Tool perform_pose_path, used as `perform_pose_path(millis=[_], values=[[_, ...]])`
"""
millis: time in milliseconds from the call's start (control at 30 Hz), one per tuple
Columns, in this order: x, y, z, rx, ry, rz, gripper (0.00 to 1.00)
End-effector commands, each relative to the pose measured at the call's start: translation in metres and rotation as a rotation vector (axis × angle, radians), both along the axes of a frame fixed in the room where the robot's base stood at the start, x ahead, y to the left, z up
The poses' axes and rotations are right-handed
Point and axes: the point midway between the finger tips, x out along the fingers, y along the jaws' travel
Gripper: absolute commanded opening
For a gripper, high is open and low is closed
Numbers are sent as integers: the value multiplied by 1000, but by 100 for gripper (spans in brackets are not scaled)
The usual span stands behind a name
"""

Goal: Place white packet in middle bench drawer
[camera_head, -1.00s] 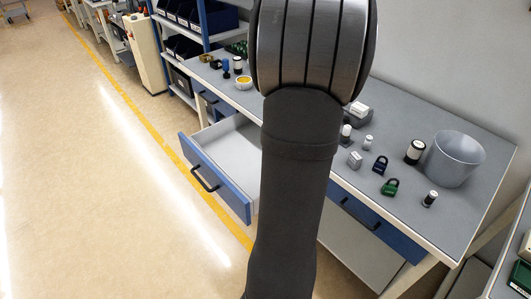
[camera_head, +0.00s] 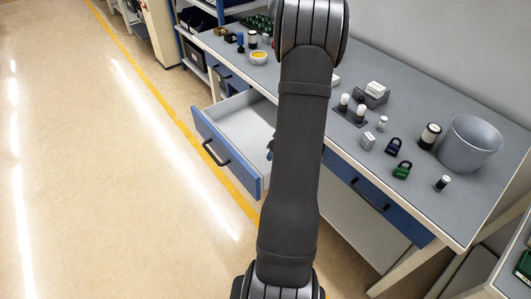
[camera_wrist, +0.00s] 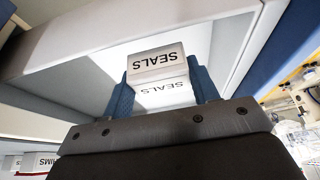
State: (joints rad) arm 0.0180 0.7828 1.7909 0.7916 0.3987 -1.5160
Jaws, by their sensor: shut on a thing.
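The white packet (camera_wrist: 158,62), printed SEALS, sits between the two blue fingers of my gripper (camera_wrist: 163,88) in the wrist view. My gripper is shut on it. The middle bench drawer (camera_head: 221,152) is pulled out, with a blue front, a black handle and a pale, empty-looking inside where it shows. In the head view my arm hides the packet and most of my gripper; a bit of blue shows beside the arm at the drawer's right side. In the wrist view pale panels and a blue panel surround the packet; I cannot tell its height relative to the drawer.
The grey bench top (camera_head: 345,150) holds a metal bucket (camera_head: 469,146), a blue padlock (camera_head: 393,147), a green padlock (camera_head: 402,170) and several small items. A shut blue drawer (camera_head: 375,205) is to the right. White boxes (camera_wrist: 32,163) show low left in the wrist view.

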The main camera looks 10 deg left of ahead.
Motion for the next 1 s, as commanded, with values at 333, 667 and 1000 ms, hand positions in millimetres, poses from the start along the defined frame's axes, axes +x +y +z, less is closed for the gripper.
perform_pose_path(millis=[333, 667, 1000], values=[[21, 57, -37, 1, 1, 0, 31], [22, 61, -70, 1, 4, -2, 31], [22, 60, -78, 1, 1, -2, 31]])
